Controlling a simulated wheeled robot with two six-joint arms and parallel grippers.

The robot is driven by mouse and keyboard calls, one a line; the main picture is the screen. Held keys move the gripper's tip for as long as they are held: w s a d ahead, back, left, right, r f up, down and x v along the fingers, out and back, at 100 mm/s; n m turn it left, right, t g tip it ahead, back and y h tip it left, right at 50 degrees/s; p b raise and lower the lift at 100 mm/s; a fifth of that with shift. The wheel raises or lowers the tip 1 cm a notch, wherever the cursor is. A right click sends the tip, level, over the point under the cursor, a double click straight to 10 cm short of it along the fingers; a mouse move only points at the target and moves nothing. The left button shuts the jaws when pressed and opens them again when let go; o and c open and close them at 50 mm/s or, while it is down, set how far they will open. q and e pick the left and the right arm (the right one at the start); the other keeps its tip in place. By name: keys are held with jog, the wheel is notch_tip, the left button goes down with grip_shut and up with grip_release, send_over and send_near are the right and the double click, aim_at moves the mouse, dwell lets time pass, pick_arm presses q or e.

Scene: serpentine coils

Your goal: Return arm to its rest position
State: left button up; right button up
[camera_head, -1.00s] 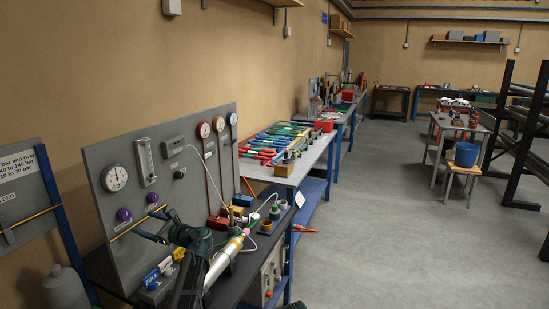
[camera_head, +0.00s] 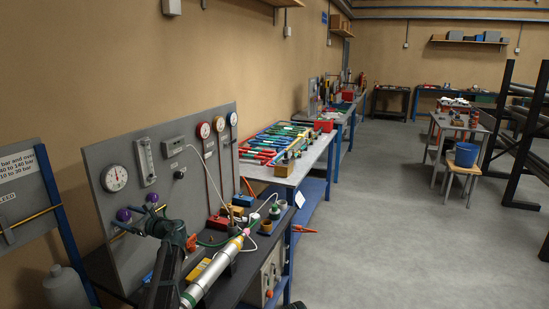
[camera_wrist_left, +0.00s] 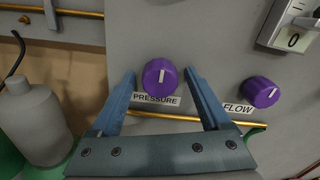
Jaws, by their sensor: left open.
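My left gripper (camera_head: 138,217) reaches in from the bottom of the head view to the grey gauge panel (camera_head: 205,150). Its two blue fingers are spread and empty in the left wrist view (camera_wrist_left: 160,78). The purple PRESSURE knob (camera_wrist_left: 160,76) shows between the fingers, with no visible contact; its white mark is near vertical. The purple FLOW knob (camera_wrist_left: 260,92) is to the right of the fingers, its mark tilted. In the head view the two purple knobs (camera_head: 124,214) (camera_head: 152,197) show just beyond the gripper. My right gripper is not in view.
A silver cylinder (camera_head: 212,270) lies on the dark bench close to my left arm, beside a yellow block (camera_head: 198,270). A brass pipe (camera_wrist_left: 165,116) runs below the knobs. A grey bottle (camera_head: 65,288) stands at left.

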pick_arm(q)
jog(key=shift+s+d+m, duration=0.1)
jog(key=shift+d+m, duration=0.1)
jog(key=shift+m, duration=0.8)
jog(key=shift+s+d+m, duration=0.15)
jog(key=shift+d+m, duration=0.2)
jog(key=shift+m, duration=0.05)
jog(key=s+d+f+n, duration=0.1)
jog(key=s+d, duration=0.7)
jog(key=d, duration=0.4)
jog(key=shift+d+f, duration=0.15)
jog(key=shift+d, duration=0.15)
jog(key=shift+s, duration=0.15)
